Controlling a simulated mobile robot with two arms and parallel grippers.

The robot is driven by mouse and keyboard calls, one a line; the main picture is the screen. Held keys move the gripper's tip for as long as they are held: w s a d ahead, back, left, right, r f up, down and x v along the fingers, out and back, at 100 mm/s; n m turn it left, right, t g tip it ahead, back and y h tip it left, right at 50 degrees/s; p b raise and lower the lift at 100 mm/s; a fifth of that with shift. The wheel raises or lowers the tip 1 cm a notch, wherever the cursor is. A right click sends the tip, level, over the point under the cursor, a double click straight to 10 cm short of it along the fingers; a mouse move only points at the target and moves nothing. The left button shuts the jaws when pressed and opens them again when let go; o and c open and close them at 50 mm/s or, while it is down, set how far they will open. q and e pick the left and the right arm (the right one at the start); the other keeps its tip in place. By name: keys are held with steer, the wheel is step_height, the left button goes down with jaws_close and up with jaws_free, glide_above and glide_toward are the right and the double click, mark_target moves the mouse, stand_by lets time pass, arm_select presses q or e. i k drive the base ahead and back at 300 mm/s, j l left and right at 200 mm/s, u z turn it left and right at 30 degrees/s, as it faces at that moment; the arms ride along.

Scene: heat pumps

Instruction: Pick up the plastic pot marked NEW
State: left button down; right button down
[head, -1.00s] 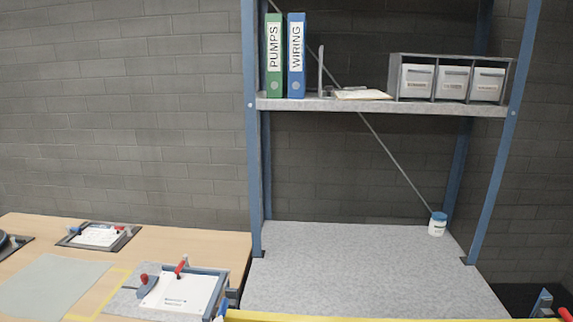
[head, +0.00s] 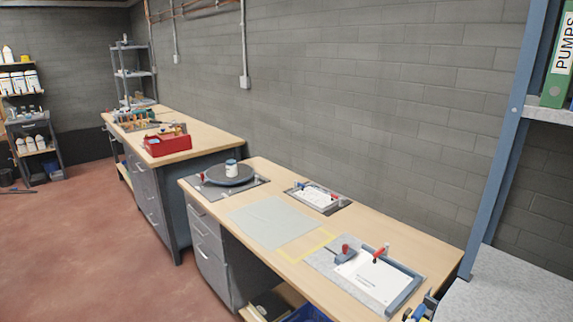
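A small white pot with a blue lid (head: 231,167) stands upright on a dark round turntable (head: 229,178) at the far left end of the near wooden bench. Any marking on it is too small to read, so I cannot tell if it says NEW. Neither of my grippers is in view.
The near bench holds a grey mat (head: 268,222), a clipboard-like board (head: 316,197) and a fixture with a white sheet (head: 374,280). A farther bench carries a red box (head: 167,144). Shelves with white bottles (head: 20,82) stand far left. The reddish floor (head: 95,240) is open at left.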

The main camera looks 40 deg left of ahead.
mark_target(232, 170)
steer(key=u, duration=2.55)
steer(key=i, duration=4.4)
steer(key=i+j+z, duration=0.1)
steer(key=i+z, duration=0.3)
steer(key=i+j+z, duration=0.25)
steer(key=z, duration=0.15)
steer(key=i+j+z, duration=0.4)
